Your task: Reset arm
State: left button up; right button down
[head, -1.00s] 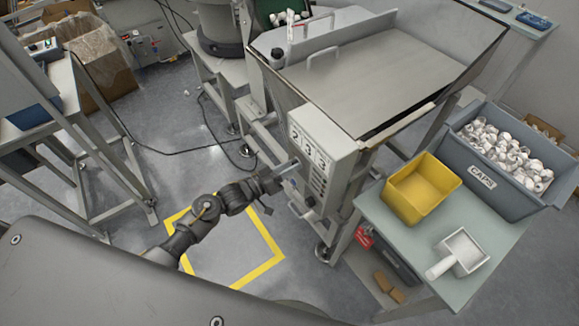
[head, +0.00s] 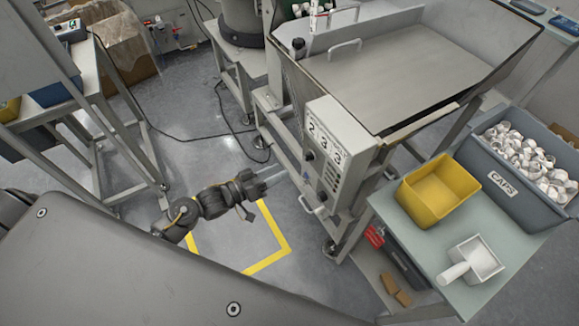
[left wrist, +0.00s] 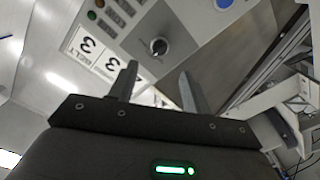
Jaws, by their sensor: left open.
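My left gripper (head: 275,180) is in the middle of the head view, over the floor, left of the machine's control box (head: 331,140). Its fingers point right, toward the machine, with a gap to the box. In the left wrist view the two fingers (left wrist: 157,85) are apart with nothing between them. Beyond them are the control box's face (left wrist: 140,40), a black knob (left wrist: 158,46) and number labels. My right gripper is not in view.
A side table (head: 388,205) at right holds a yellow bin (head: 440,190), a white scoop (head: 474,260) and a grey CAPS bin (head: 490,178) full of white caps. A metal frame table (head: 112,100) stands at left. Yellow tape (head: 276,226) marks open floor below my left arm.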

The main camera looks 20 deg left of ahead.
pick_arm(q)
jog(key=shift+s+a, duration=0.45)
jog(key=shift+s, duration=0.15)
jog(key=a+f+m+g+y, duration=0.1)
jog(key=a+f+y, duration=0.45)
jog(key=f, duration=0.75)
jog(key=s+a+f+g+y, duration=0.25)
jog(key=s+f, duration=0.25)
jog(key=f, duration=0.4)
jog(key=s+a+f+g+y, duration=0.1)
jog(key=s+a+f+g, duration=0.15)
jog(key=s+f, duration=0.4)
jog(key=s+a+f+g+y, duration=0.1)
jog(key=s+f+g+y, duration=0.25)
jog(key=s+f, duration=1)
jog(key=s+d+f+g, duration=0.1)
jog(key=s+d, duration=0.1)
jog(key=s, duration=0.5)
jog(key=s+d+f+g, duration=0.2)
jog(key=s+d, duration=0.1)
jog(key=s, duration=0.4)
jog(key=shift+h, duration=0.45)
jog(key=shift+s, duration=0.1)
